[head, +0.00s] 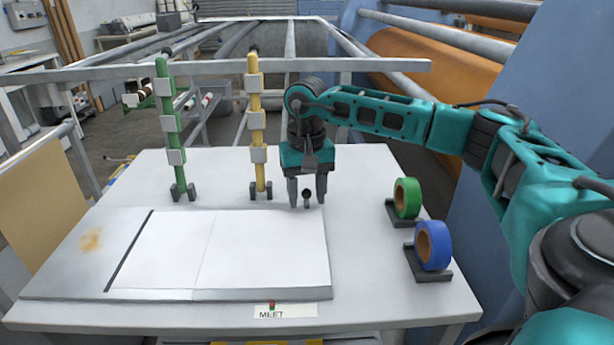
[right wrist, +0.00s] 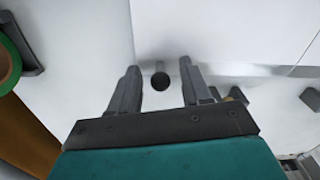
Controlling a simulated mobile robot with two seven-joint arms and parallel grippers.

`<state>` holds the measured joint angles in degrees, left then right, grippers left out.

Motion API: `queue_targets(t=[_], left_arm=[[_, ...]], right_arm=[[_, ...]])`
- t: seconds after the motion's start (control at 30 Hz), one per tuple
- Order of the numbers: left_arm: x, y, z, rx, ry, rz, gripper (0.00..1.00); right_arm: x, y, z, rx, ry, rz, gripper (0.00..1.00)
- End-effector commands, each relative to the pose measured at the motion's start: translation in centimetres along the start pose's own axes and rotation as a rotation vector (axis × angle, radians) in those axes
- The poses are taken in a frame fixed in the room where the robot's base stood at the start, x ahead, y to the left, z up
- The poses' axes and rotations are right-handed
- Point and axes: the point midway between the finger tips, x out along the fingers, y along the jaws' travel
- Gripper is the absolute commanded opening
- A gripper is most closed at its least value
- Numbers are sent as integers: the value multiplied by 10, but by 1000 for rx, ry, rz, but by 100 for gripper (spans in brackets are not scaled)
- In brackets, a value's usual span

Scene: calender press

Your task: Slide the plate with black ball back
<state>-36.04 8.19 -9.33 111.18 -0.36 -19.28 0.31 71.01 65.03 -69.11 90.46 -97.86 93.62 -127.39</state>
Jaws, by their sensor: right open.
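The plate (head: 60,262) is a flat grey metal sheet lying on the table, with white panels (head: 262,245) on its top. The black ball (head: 306,192) sits on a short stem near the plate's back right corner. In the right wrist view the black ball (right wrist: 160,81) shows between the two fingers. My right gripper (head: 308,198) points down with one finger on each side of the ball. It is open, and gaps show between the fingers and the ball. My left gripper is not in view.
A green tape roll (head: 407,198) and a blue tape roll (head: 433,246) stand in dark holders at the right. A green post (head: 169,125) and a yellow post (head: 256,122) rise behind the plate. A label (head: 285,311) lies at the front edge.

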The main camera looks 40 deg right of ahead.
Motion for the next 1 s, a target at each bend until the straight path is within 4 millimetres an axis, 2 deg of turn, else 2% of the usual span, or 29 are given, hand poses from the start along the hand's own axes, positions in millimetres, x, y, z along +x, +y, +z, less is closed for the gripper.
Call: queue_targets(t=[0.37,0.83,1.0], left_arm=[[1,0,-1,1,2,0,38],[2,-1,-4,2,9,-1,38],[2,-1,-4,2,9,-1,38]], right_arm=[[5,0,0,0,0,0,47],[4,0,0,0,1,0,2],[4,0,0,0,1,0,0]])
